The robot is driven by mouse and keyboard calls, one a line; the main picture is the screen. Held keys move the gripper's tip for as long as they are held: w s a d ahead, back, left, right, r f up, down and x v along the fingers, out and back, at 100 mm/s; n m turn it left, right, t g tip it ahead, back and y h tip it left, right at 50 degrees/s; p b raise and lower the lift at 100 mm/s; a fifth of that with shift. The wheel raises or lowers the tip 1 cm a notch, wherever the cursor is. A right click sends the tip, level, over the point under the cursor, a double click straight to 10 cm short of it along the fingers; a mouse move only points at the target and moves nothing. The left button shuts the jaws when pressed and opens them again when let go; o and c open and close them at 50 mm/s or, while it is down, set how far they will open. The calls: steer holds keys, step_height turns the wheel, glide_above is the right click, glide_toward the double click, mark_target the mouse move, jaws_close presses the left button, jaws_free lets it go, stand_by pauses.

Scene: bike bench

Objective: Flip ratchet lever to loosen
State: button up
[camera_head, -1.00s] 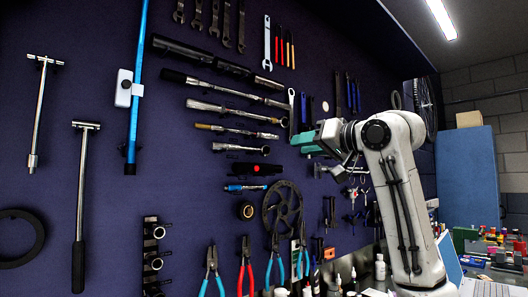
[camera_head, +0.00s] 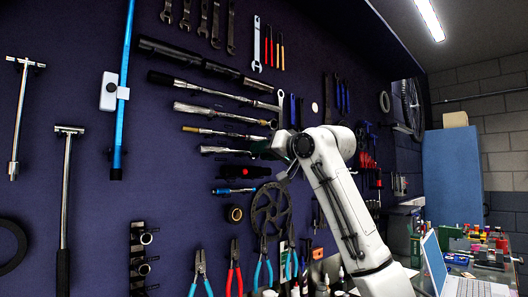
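Several torque wrenches and ratchets hang slanted on the dark pegboard wall. They include a black-handled one (camera_head: 210,87), a silver one (camera_head: 215,113), one with a brass-coloured grip (camera_head: 222,133) and a short silver one (camera_head: 222,151). I cannot tell which one the task means, and no small flip lever can be made out. My gripper (camera_head: 266,148) is at the right end of the short silver tool and overlaps its head in the picture. Contact cannot be judged. The fingers are dark and mostly hidden by my wrist, so their opening does not show.
Several pliers (camera_head: 234,268) hang low on the wall. A laptop (camera_head: 450,272) and small coloured items stand on the bench at right.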

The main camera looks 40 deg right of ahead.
jaws_close()
steer(key=shift+n+p, duration=0.3)
steer(key=shift+p, duration=0.05)
steer(key=n+p, duration=0.5)
steer(key=n, duration=0.3)
steer(key=shift+d+n, duration=0.15)
steer(key=shift+n, duration=0.25)
stand_by(0.6)
